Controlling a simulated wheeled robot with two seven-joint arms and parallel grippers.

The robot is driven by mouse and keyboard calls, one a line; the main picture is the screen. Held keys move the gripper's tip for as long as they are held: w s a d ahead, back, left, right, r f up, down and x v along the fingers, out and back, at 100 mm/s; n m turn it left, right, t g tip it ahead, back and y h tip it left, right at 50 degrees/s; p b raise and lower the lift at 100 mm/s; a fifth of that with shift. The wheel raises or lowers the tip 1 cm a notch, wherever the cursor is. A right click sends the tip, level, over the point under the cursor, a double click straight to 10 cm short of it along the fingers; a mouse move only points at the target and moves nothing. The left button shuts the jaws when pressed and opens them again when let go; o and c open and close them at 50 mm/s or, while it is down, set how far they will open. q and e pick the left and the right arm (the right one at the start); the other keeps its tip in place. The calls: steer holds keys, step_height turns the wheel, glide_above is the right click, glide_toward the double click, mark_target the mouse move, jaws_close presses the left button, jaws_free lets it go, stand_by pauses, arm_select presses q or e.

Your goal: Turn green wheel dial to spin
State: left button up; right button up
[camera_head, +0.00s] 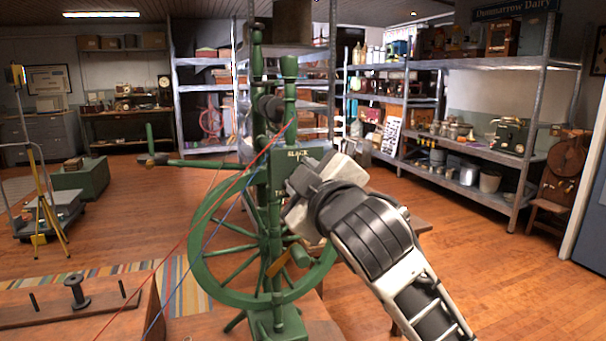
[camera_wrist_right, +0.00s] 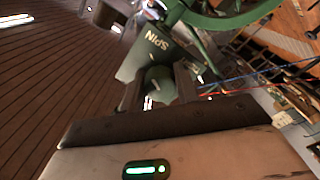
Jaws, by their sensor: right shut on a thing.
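A green spinning wheel (camera_head: 196,260) stands upright in the middle of the head view. Its green panel carries white lettering, partly covered by my right gripper (camera_head: 296,200). In the right wrist view a green panel (camera_wrist_right: 135,62) reads "SPIN". Just below the word, a rounded green dial (camera_wrist_right: 158,76) sits between the two dark fingers of my right gripper (camera_wrist_right: 158,90), which is shut on it. The dial is hidden behind the gripper in the head view, and its exact setting cannot be read. My left gripper is out of view.
Red and blue strands (camera_head: 207,228) run slantwise across the wheel. A wooden bench (camera_head: 85,312) with a dark spool is at lower left. Metal shelves (camera_head: 460,85) with goods line the back and right.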

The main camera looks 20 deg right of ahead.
stand_by(0.3)
steer(key=o, duration=1)
steer(key=shift+s, duration=0.1)
